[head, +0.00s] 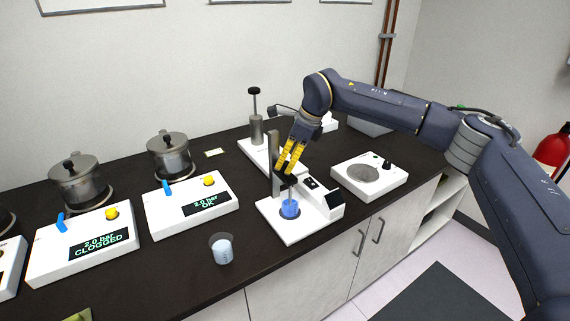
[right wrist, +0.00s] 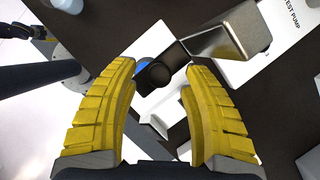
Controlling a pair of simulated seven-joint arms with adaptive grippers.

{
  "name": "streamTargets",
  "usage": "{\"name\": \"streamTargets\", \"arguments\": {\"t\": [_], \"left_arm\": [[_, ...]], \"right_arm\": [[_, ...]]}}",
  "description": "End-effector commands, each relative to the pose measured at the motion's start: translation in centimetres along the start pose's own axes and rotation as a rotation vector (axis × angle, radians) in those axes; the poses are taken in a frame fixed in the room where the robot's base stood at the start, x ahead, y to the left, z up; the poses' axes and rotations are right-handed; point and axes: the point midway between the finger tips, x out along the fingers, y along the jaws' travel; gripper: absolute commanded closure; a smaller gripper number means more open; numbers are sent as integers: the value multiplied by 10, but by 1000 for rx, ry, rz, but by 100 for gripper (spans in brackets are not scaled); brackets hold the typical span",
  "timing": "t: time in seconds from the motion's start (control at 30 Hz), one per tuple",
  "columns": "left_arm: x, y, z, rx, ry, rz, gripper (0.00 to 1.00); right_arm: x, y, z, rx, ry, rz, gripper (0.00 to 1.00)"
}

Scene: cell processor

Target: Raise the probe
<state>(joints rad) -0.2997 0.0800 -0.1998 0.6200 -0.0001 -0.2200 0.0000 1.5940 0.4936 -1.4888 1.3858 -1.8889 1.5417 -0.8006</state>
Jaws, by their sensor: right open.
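The probe is a dark holder (head: 286,181) on a grey column (head: 274,150), over a beaker of blue liquid (head: 290,209) on a white base (head: 305,231). Its tip is hard to make out in the beaker. My right gripper (head: 291,160) has yellow fingers and reaches down from above at the holder. In the right wrist view, the open fingers (right wrist: 160,72) stand on either side of the dark holder end (right wrist: 153,76), with visible gaps. A metal arm joins it to the column (right wrist: 230,36). My left gripper is not in view.
A white plate device (head: 370,176) stands right of the probe stand. A test pump (head: 256,128) stands behind it. A loose beaker (head: 222,248) is at the front. Pressure units reading OK (head: 197,204) and CLOGGED (head: 83,244) stand left.

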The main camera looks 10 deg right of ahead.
Motion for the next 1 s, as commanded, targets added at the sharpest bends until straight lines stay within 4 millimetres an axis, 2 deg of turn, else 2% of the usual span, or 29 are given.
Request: {"name": "streamTargets", "arguments": {"t": [0.2,0.6,1.0], "left_arm": [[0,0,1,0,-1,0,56],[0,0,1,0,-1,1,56],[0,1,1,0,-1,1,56]], "right_arm": [[13,0,0,-1,0,1,52],[16,0,0,0,0,1,51],[16,0,0,0,0,0,98]]}}
